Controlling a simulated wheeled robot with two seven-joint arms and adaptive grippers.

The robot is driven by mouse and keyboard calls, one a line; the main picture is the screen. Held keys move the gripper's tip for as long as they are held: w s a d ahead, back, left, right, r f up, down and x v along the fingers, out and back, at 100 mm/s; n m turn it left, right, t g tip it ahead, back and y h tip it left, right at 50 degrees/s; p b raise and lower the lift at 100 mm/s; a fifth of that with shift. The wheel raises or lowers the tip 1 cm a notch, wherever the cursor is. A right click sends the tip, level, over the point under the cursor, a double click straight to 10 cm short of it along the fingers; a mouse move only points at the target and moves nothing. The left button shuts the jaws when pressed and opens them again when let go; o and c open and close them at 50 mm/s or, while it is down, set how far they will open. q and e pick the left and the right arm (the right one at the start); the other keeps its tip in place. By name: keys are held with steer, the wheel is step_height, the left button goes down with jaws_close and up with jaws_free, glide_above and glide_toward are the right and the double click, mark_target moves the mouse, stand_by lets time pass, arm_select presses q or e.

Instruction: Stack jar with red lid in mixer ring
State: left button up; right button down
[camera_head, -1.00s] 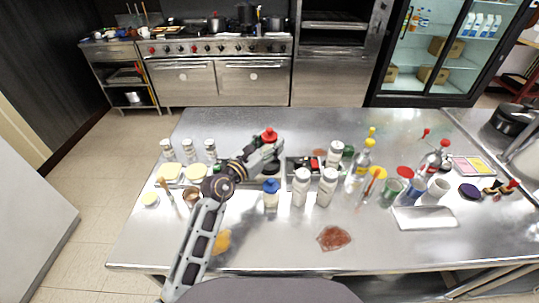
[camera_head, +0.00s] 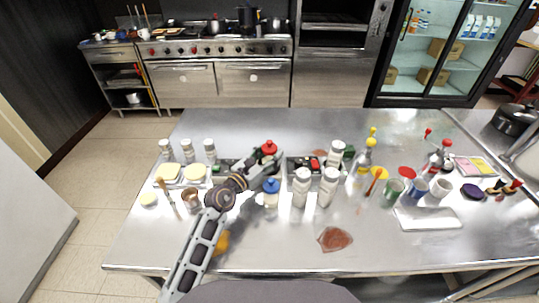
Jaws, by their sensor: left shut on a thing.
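The jar with the red lid (camera_head: 269,147) is in the middle of the steel table in the head view. My left gripper (camera_head: 267,159) is shut on it. The gripper and wrist hide most of the jar body, so I cannot tell whether its base touches anything. A dark rack with compartments (camera_head: 291,168) shows to the right of the jar, partly hidden by bottles. I cannot clearly make out the mixer ring. My right gripper is not in view.
A blue-capped bottle (camera_head: 271,193) and white-capped shakers (camera_head: 301,187) stand close in front of the jar. Several bottles and cups stand to the right, near a white tray (camera_head: 427,218). A reddish-brown patch (camera_head: 334,239) lies at the front.

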arm_select(q)
steer(key=o, duration=0.9)
steer(key=shift+f, duration=0.1)
steer(key=shift+o, duration=0.2)
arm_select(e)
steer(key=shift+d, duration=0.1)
arm_select(q)
steer(key=shift+r, duration=0.35)
steer(key=shift+s+a+f, duration=0.1)
steer(key=shift+s+a, duration=0.3)
steer(key=shift+s, duration=0.1)
steer(key=v, duration=1)
steer(key=shift+s+a, duration=0.25)
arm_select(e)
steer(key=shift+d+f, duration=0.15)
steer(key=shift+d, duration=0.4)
